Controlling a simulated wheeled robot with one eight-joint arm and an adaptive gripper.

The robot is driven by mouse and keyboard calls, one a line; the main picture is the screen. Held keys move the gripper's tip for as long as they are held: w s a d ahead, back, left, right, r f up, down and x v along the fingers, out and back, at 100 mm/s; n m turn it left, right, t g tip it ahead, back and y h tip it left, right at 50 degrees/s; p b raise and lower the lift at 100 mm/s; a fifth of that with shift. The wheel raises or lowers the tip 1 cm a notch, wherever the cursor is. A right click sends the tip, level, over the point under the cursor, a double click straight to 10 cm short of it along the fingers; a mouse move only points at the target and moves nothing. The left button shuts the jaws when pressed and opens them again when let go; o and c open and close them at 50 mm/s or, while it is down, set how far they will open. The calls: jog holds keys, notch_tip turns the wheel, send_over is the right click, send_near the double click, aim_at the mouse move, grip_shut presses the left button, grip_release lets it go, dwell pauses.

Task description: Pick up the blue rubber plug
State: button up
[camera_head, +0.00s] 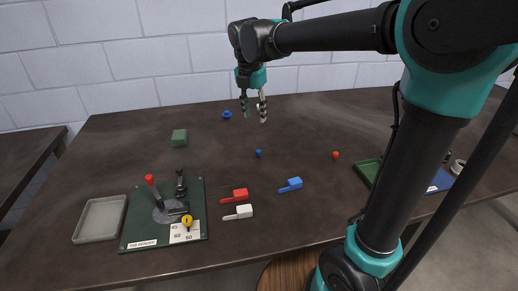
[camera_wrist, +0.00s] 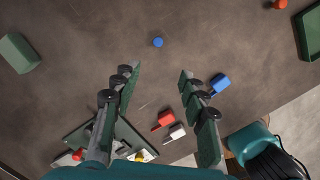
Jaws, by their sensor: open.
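A small blue plug (camera_head: 258,153) stands on the dark table near its middle, with bare table around it. In the wrist view this blue plug (camera_wrist: 157,42) lies beyond the fingertips, roughly in line with the gap between them. My gripper (camera_head: 253,114) is raised above the table, pointing down, open and empty. In the wrist view both fingers of my gripper (camera_wrist: 160,70) are spread apart. Another blue round piece (camera_head: 227,115) sits farther back, and I cannot tell its exact shape.
A green block (camera_head: 179,138) stands left and a red plug (camera_head: 335,155) right. Red (camera_head: 235,195), white (camera_head: 238,212) and blue (camera_head: 290,185) handled pieces lie in front. A green fixture board (camera_head: 135,228), grey tray (camera_head: 100,220) and green tray (camera_head: 367,172) flank them.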

send_over(258, 150)
jog(key=s, duration=0.2)
jog(key=f, duration=1.1)
jog(key=shift+w+f, duration=0.2)
jog(key=shift+w, duration=0.05)
jog(key=f, duration=0.2)
jog(key=w+f, duration=0.1)
jog(key=f, duration=0.2)
jog(key=c, duration=0.8)
